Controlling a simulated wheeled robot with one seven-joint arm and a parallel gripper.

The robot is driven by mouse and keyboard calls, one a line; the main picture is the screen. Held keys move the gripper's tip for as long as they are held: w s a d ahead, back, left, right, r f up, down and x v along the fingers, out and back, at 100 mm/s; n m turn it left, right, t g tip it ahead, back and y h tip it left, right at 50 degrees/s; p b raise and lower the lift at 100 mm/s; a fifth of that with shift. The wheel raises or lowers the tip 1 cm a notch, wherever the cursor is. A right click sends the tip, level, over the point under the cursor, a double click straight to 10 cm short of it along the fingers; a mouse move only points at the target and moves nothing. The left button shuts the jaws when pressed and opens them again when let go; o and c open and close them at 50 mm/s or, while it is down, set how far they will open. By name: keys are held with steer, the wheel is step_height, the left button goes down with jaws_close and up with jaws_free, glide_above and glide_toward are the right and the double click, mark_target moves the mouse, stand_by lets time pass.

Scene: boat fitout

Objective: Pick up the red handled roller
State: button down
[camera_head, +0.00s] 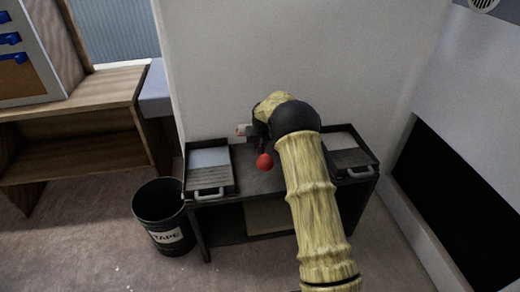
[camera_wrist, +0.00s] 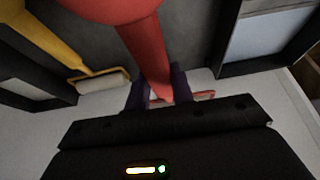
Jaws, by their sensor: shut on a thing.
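The red handled roller shows its red handle (camera_wrist: 146,52) in the wrist view, large and close to the camera. My gripper (camera_wrist: 160,90) is shut on it, with a dark purple finger on each side of the handle. A thin red piece (camera_wrist: 205,95) shows just right of the fingers. In the head view the rounded red handle end (camera_head: 264,161) sticks out below my wrist, over the dark table. A small whitish piece with a reddish edge (camera_head: 243,130) shows left of my wrist. I cannot tell whether the roller touches the table.
The dark table (camera_head: 258,182) carries a left tray (camera_head: 209,188) and a right tray (camera_head: 352,160). A yellow-handled roller (camera_wrist: 103,81) lies left of my gripper in the wrist view. A black bin (camera_head: 162,211) stands left of the table, near wooden shelving (camera_head: 75,120). A wall rises behind.

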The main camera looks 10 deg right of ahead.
mark_target(265, 171)
stand_by(0.8)
steer(key=shift+s+f, duration=0.25)
steer(key=shift+s, duration=0.3)
steer(key=s+f, duration=0.1)
steer(key=s, duration=0.2)
steer(key=s+f, duration=0.1)
steer(key=s, duration=0.2)
steer(key=s+f, duration=0.1)
steer(key=s, duration=0.2)
steer(key=shift+s+f, duration=0.25)
steer(key=shift+s, duration=0.15)
steer(key=s+f, duration=0.1)
steer(key=s, duration=1.2)
step_height(265, 171, up, 21)
steer(key=s+p, duration=0.2)
steer(key=p, duration=2.9)
steer(key=shift+s+r, duration=0.15)
steer(key=shift+s, duration=0.25)
